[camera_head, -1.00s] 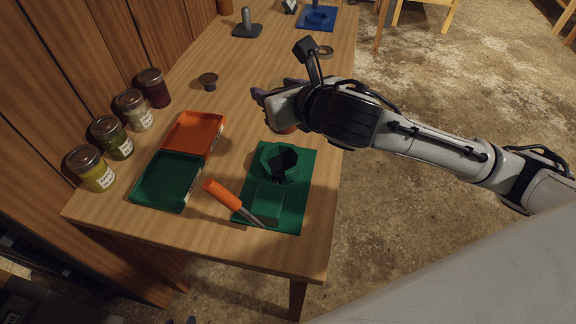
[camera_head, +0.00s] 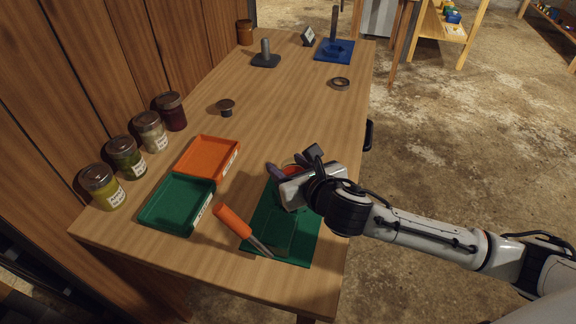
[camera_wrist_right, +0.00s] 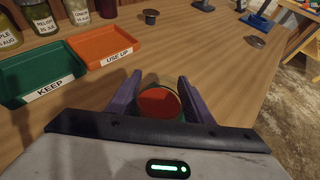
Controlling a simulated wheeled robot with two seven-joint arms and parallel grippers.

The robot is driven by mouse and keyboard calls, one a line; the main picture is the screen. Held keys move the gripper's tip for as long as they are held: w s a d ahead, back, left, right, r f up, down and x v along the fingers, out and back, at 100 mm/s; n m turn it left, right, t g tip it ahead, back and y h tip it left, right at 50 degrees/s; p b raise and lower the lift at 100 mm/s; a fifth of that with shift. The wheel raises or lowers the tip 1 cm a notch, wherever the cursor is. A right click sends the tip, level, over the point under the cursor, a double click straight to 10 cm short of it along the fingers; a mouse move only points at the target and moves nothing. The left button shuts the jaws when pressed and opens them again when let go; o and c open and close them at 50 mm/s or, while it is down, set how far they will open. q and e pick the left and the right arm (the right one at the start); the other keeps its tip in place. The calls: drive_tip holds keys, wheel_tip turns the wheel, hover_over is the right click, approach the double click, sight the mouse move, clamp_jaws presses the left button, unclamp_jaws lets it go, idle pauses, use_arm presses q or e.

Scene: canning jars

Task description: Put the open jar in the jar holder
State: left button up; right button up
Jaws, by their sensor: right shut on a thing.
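My right gripper (camera_head: 284,170) is shut on the open jar (camera_wrist_right: 158,103). In the right wrist view, the jar sits between the two purple fingers, its round mouth showing red contents and no lid. In the head view only a small part of the jar (camera_head: 289,161) shows beside the fingers. The green jar holder (camera_head: 297,247) lies on the near right of the table; its raised ring is mostly hidden under my right gripper and wrist. The jar is at or above that ring; I cannot tell whether it is inside. My left gripper is not in view.
An orange-handled tool (camera_head: 233,222) lies partly across the holder's base. A green tray (camera_head: 176,229) and an orange tray (camera_head: 185,172) are left of it. Several lidded jars (camera_head: 125,158) line the wall. A dark ring (camera_head: 340,84) lies farther back. The middle of the table is clear.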

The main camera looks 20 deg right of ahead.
drive_tip(key=shift+r, duration=0.1)
drive_tip(key=o, duration=1.4)
drive_tip(key=shift+f, duration=0.2)
drive_tip(key=shift+c, duration=0.2)
drive_tip(key=shift+r, duration=0.2)
drive_tip(key=v, duration=1.2)
drive_tip(key=shift+p, duration=0.35)
